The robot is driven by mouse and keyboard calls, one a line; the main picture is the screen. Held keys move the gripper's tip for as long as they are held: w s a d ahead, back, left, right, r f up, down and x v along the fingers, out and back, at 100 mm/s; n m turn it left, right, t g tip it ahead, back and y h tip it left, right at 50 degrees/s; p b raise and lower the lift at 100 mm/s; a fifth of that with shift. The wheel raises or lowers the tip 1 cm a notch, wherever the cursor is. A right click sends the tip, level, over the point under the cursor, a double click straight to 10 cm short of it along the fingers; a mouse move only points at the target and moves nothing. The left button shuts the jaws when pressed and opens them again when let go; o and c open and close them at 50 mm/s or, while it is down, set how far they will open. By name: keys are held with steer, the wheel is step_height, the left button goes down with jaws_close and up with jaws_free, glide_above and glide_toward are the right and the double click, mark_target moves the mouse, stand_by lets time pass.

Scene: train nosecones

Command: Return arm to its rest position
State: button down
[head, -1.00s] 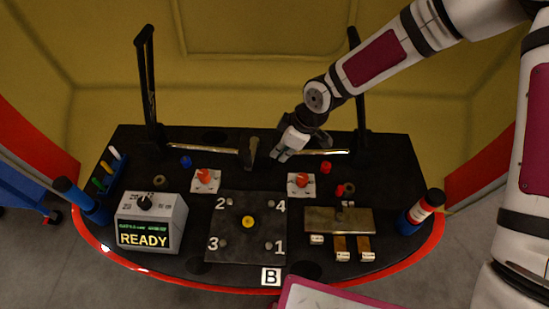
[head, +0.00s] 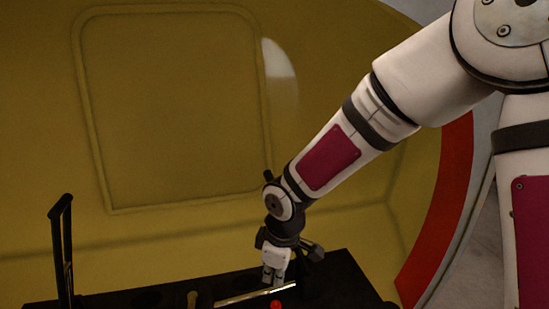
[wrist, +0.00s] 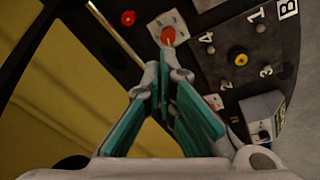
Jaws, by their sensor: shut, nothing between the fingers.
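My white and grey arm reaches in from the upper right in the head view. My gripper (head: 272,279) points down above the back of the black console (head: 345,272), near the pale rod (head: 240,297). In the wrist view my gripper's teal-padded fingers (wrist: 172,76) come together at their tips. They are shut with nothing between them. The tips overlap the view of a red knob on a pale plate (wrist: 180,21); I cannot tell the gap in depth.
The wrist view shows a red piece (wrist: 128,18), a yellow button (wrist: 241,59) among numbered marks and a grey box (wrist: 264,112). A black upright handle (head: 62,250) stands at the console's left. The yellow wall panel (head: 180,110) is behind.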

steer(key=s+d+r+m+t+h, duration=0.1)
steer(key=s+d+r+m, duration=0.3)
steer(key=d+r, duration=0.3)
steer(key=s+d+r+m+t+h, duration=0.1)
steer(key=s+d+r+m+h, duration=0.15)
steer(key=d+r, duration=0.45)
steer(key=s+d+r+m+y, duration=0.1)
steer(key=s+d+r+m, duration=0.1)
steer(key=s, duration=0.5)
steer(key=s+d+r+m+t+y, duration=0.1)
steer(key=s+d+r+m, duration=0.2)
steer(key=s+m, duration=0.3)
steer(key=shift+s+d+r, duration=0.3)
steer(key=shift+s+r, duration=0.1)
steer(key=shift+r, duration=0.1)
